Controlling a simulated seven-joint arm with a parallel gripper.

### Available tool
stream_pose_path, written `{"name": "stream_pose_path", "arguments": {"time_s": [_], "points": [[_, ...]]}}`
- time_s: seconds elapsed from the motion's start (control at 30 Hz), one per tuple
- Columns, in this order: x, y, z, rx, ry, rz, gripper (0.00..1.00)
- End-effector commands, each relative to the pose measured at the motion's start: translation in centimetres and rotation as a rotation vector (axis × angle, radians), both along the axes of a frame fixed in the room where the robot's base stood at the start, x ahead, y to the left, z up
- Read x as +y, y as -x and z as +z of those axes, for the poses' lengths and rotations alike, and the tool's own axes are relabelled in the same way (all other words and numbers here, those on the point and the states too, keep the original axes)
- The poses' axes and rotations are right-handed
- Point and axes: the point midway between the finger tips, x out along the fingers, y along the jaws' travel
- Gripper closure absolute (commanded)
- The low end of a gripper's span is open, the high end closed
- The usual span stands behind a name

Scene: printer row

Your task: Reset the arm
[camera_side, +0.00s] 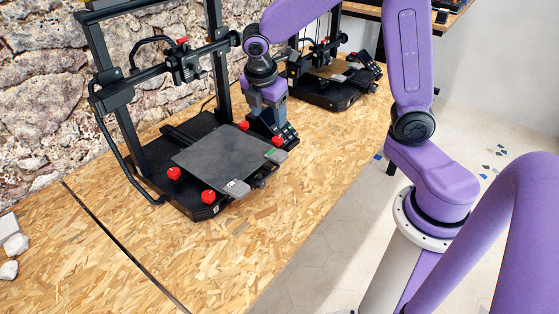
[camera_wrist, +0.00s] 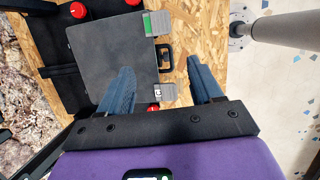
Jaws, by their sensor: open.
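My gripper (camera_side: 270,117) hangs pointing down near the far right corner of the near printer's bed in the side view. In the wrist view its two blue fingers (camera_wrist: 160,64) stand apart with nothing held between them. The dark print plate (camera_side: 222,158) lies flat on the near printer (camera_side: 165,150); it also shows in the wrist view (camera_wrist: 108,50), beside and partly behind the left finger. My arm is bent, reaching from its column over the table. How high the fingertips are above the bed cannot be told.
Red knobs (camera_side: 174,173) sit at the bed's corners. The printer's upright frame (camera_side: 105,60) stands to the left. A second printer (camera_side: 330,85) stands behind my gripper. White stones (camera_side: 12,238) lie at the left edge. The wooden table (camera_side: 235,245) is clear at front right.

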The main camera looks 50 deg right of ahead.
Motion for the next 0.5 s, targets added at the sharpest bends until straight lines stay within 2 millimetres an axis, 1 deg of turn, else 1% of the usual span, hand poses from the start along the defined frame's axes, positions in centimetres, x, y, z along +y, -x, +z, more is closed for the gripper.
{"name": "stream_pose_path", "arguments": {"time_s": [0.03,0.17,0.2,0.33,0.5], "points": [[1.0,1.6,0.4,-0.013,-0.028,-0.022,0.35],[3.0,5.9,0.9,-0.036,-0.099,-0.105,0.35],[3.6,7.2,1.0,-0.039,-0.121,-0.129,0.35],[4.7,11.8,1.3,-0.040,-0.187,-0.215,0.35],[5.2,17.7,1.4,-0.022,-0.261,-0.329,0.35]]}}
